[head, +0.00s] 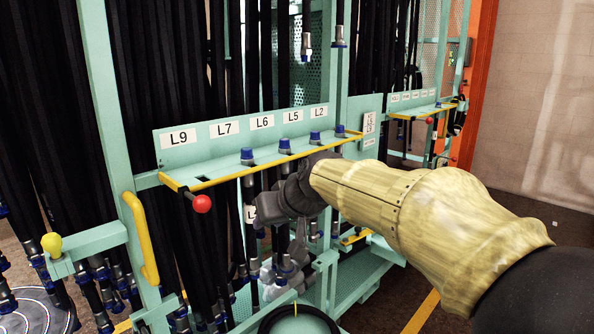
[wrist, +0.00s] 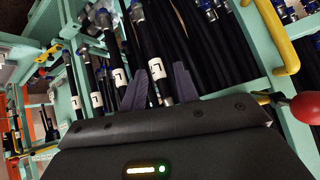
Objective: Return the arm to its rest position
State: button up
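My gripper (head: 285,205) is in front of the teal hose rack, just below the shelf edge with the labels L9, L7, L6, L5 and L2. My arm reaches in from the lower right in a tan cover. In the wrist view my gripper (wrist: 159,82) shows two dark fingers standing apart, with nothing clearly clamped between them. A black hose (wrist: 150,45) with a white label appears between the fingers; I cannot tell how far beyond them it is. The fingertips are hard to make out in the head view.
The teal shelf (head: 225,172) has a yellow front edge and a red knob (head: 202,204) close to my gripper. Hoses hang densely behind. A yellow handle (head: 140,238) stands at the left. Open floor (head: 520,270) and a pale wall lie at the right.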

jog(key=s+d+f+m+g+h, duration=0.15)
jog(key=s+d+f, duration=0.25)
jog(key=d+f, duration=0.4)
jog(key=s+d+f+m+g+h, duration=0.1)
jog(key=s+d+f+m+h, duration=0.15)
jog(key=d+f, duration=0.45)
jog(key=s+d+f+m+g+h, duration=0.1)
jog(key=s+d+f, duration=0.2)
jog(key=s+f, duration=0.3)
jog(key=s+d+f+g+h, duration=0.1)
jog(key=s+d+f+g, duration=0.15)
jog(key=s+f, duration=0.4)
notch_tip(320, 180, up, 20)
jog(key=t+p, duration=0.1)
jog(key=p, duration=1.8)
jog(key=shift+p, duration=0.4)
jog(key=shift+r, duration=0.1)
